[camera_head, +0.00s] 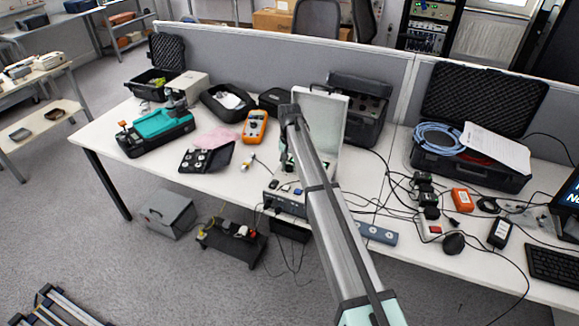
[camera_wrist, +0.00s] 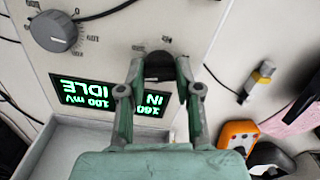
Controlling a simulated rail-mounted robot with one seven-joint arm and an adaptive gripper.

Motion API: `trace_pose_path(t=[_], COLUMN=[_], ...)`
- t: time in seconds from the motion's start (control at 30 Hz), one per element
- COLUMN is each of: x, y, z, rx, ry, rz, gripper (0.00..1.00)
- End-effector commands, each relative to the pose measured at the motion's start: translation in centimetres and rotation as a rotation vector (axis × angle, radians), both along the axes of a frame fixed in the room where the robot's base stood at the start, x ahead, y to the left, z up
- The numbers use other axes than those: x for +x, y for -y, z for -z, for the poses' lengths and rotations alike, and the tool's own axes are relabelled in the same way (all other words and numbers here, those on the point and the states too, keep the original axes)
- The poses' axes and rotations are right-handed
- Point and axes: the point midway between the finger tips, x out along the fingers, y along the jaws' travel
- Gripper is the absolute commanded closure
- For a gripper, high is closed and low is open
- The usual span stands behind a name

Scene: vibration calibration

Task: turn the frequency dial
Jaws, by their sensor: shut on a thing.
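The calibrator unit (camera_head: 286,203) stands on the table in the head view, with its pale lid (camera_head: 330,112) raised; my arm covers much of its panel. In the wrist view the panel is upside down. My gripper (camera_wrist: 160,75) has its two fingers on either side of a dark dial (camera_wrist: 160,66) and is shut on it. A larger grey dial (camera_wrist: 52,31) with a printed scale sits to the left. The lit display (camera_wrist: 90,95) reads 100 mV, IDLE and 160; the fingers hide part of it. The dark dial's pointer and label cannot be read.
An orange multimeter (camera_head: 256,126) lies left of the unit; it also shows in the wrist view (camera_wrist: 238,134). A teal device (camera_head: 158,134) and a black case with small parts (camera_head: 206,158) lie farther left. Cables and a blue-grey power strip (camera_head: 377,234) lie on the right.

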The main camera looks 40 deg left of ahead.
Motion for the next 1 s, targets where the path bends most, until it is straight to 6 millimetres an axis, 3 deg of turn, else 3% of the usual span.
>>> trace_pose_path(t=[0.6, 1.0], x=[-0.08, -0.10], y=[0.08, 0.09], z=[0.24, 0.16], rx=[-0.003, -0.003], ry=[-0.002, -0.002], rz=[0.562, 0.765], gripper=[1.00, 1.00])
